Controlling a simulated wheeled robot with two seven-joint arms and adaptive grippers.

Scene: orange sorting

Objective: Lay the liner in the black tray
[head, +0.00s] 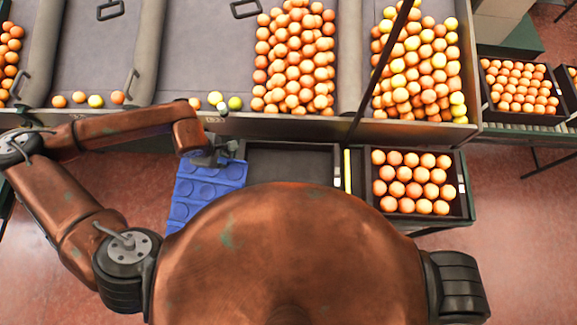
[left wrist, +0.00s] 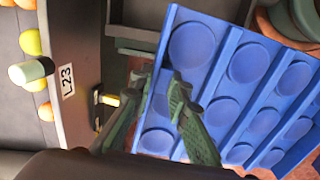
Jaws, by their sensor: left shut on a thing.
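The blue liner (head: 207,190) is a sheet with rows of round cups. My left gripper (head: 214,158) is shut on the liner near its upper edge and holds it tilted, left of the black tray. In the left wrist view the green fingers (left wrist: 160,85) pinch the edge of the liner (left wrist: 245,62). The black tray (head: 290,147) looks empty; my body hides its near part, and the liner is beside its left side. My right gripper is out of view.
A second black tray full of oranges (head: 462,190) stands to the right, past a yellow strip (head: 348,170). Behind is the sorting bench's front edge (head: 290,121), with piled oranges (head: 292,60) and a few loose fruits (head: 95,100). A label reading L23 (left wrist: 67,80) is on the bench edge.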

